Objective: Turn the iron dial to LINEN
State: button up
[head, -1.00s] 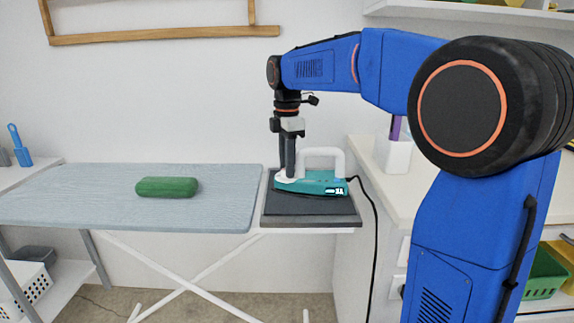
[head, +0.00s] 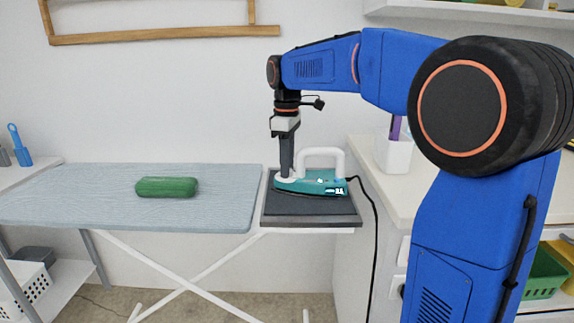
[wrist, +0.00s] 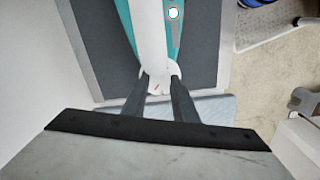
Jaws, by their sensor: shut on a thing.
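The teal and white iron (head: 318,187) rests flat on a dark pad (head: 310,207) at the right end of the ironing board. Its white loop handle (head: 335,153) is on top. My gripper (head: 287,174) points straight down at the iron's left end. In the wrist view, my gripper (wrist: 160,80) has its two dark fingers closed on either side of the white dial (wrist: 158,86), which bears a small red mark. The iron's body (wrist: 177,35) extends away from the fingers in that view. I cannot read any label on the dial.
A green rounded object (head: 167,187) lies on the pale blue board (head: 90,205). The iron's black cord (head: 372,210) runs down beside the white counter (head: 408,190) on the right. A white cup (head: 393,155) stands on that counter. The board is clear between the green object and the pad.

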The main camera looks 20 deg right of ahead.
jog(key=shift+m, duration=1.5)
jog(key=o, duration=1.1)
jog(key=shift+c, duration=0.2)
jog(key=shift+r, duration=0.1)
notch_tip(320, 180, up, 17)
jog(key=shift+r, duration=0.1)
